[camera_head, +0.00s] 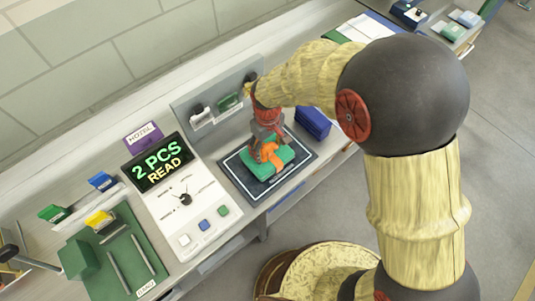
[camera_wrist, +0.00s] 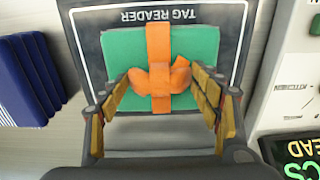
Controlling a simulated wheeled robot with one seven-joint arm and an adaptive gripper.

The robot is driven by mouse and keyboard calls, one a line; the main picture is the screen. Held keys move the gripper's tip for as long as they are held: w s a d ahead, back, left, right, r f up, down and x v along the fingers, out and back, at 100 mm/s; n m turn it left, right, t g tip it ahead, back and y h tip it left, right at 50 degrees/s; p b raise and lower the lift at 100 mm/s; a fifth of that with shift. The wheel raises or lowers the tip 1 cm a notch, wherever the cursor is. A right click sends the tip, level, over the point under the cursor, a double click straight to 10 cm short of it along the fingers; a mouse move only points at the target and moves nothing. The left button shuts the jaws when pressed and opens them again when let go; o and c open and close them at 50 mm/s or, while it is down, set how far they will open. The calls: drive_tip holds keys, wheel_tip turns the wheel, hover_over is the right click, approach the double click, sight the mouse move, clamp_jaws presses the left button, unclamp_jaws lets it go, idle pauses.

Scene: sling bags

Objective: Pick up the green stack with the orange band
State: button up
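The green stack (camera_head: 257,172) lies flat on the dark tag reader pad (camera_head: 258,194). An orange band (camera_head: 269,156) with a knot or bow on top wraps its middle. In the wrist view, the stack (camera_wrist: 125,50) fills the space ahead of my gripper, with the orange band (camera_wrist: 158,42) running down its centre. My gripper (camera_wrist: 161,82) is open, one finger on each side of the orange bow. The fingertips overlap the stack's near part in the picture; I cannot tell whether they touch it. In the head view my gripper (camera_head: 264,140) is right over the stack, partly hiding it.
A dark blue stack (camera_head: 313,122) stands right of the pad; in the wrist view it (camera_wrist: 25,80) is at left. A panel (camera_head: 180,192) reading "2 PCS READ" with buttons stands left. A grey rack (camera_head: 215,95) rises behind. A green tray (camera_head: 105,255) lies further left.

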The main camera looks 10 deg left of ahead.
clamp_jaws()
idle(0.8)
